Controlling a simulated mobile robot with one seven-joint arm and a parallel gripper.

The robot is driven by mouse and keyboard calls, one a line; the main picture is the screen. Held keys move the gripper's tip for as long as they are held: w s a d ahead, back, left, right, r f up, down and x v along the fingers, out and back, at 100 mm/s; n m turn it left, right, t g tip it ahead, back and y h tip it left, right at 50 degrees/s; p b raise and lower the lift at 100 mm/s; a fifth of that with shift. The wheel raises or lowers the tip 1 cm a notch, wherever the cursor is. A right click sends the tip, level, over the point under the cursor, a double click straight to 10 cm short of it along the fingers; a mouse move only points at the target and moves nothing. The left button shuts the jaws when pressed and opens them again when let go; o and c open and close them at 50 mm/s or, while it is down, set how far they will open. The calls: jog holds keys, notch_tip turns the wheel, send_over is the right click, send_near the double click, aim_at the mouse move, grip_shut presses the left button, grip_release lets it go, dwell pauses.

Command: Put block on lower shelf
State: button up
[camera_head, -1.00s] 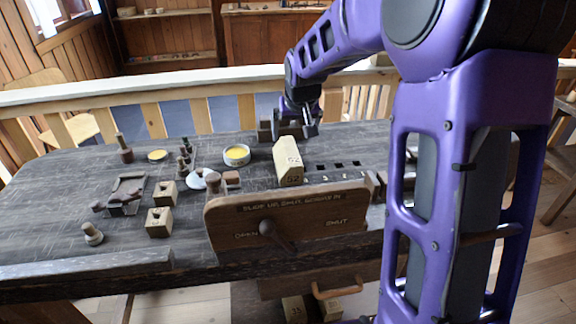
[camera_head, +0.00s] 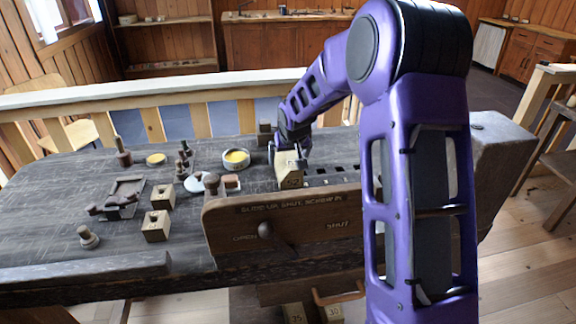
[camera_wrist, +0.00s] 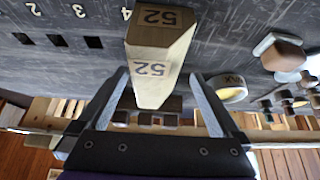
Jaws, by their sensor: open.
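A pale wooden block marked 52 (camera_head: 290,181) stands on the dark table behind a brown board; it also shows in the wrist view (camera_wrist: 158,55). My gripper (camera_head: 288,158) is open at the block. In the wrist view my two open fingers (camera_wrist: 160,76) lie on either side of the block's far part, with gaps visible; I cannot tell whether either touches it. Below the tabletop, numbered blocks (camera_head: 294,313) show at the bottom edge of the head view. The shelf surface under them is mostly hidden, partly by my arm.
The brown board (camera_head: 300,222) with a knob and OPEN and SHUT lettering stands along the table's front. Two holed blocks (camera_head: 156,225), a yellow-filled round dish (camera_head: 236,159) and turned wooden pieces are to the left. A row of square holes lies right of the block.

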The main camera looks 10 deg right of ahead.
jog(key=x, duration=0.4)
jog(key=shift+w+d+f, duration=0.1)
jog(key=shift+w+f, duration=0.1)
jog(key=shift+w, duration=0.2)
jog(key=shift+r, duration=0.15)
grip_shut()
